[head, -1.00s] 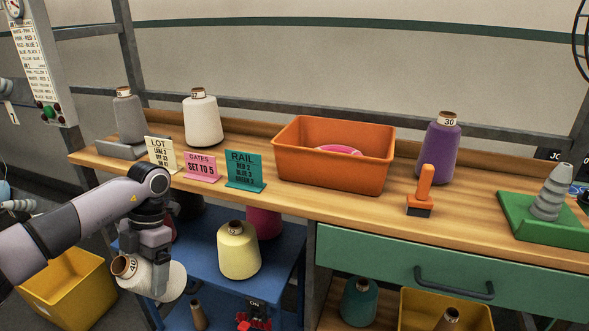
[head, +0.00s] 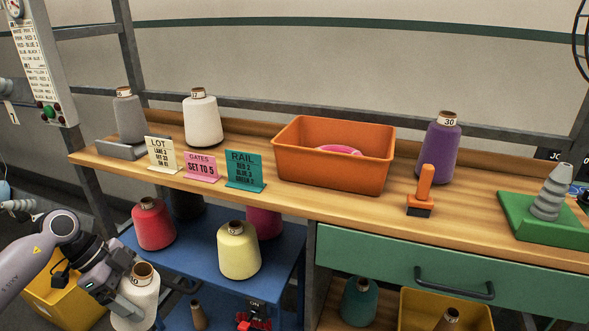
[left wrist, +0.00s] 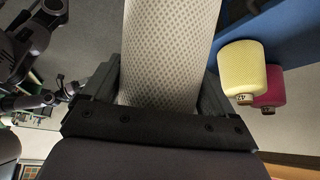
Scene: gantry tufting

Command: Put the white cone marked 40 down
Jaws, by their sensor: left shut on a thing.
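The white cone marked 40 (head: 139,301) is held in my left gripper (head: 122,290) at the lower left of the head view, in front of the blue shelf unit. Its brown tube top points up and it leans a little. In the left wrist view the cone's patterned white side (left wrist: 168,50) fills the space between the fingers. Its marking is hard to read now. My right gripper is not in view.
The blue shelf (head: 190,255) carries a red cone (head: 153,226), a yellow cone (head: 238,252) and others. A yellow bin (head: 50,295) stands behind my left arm. The wooden bench (head: 300,205) above holds an orange tub (head: 330,165), signs and more cones.

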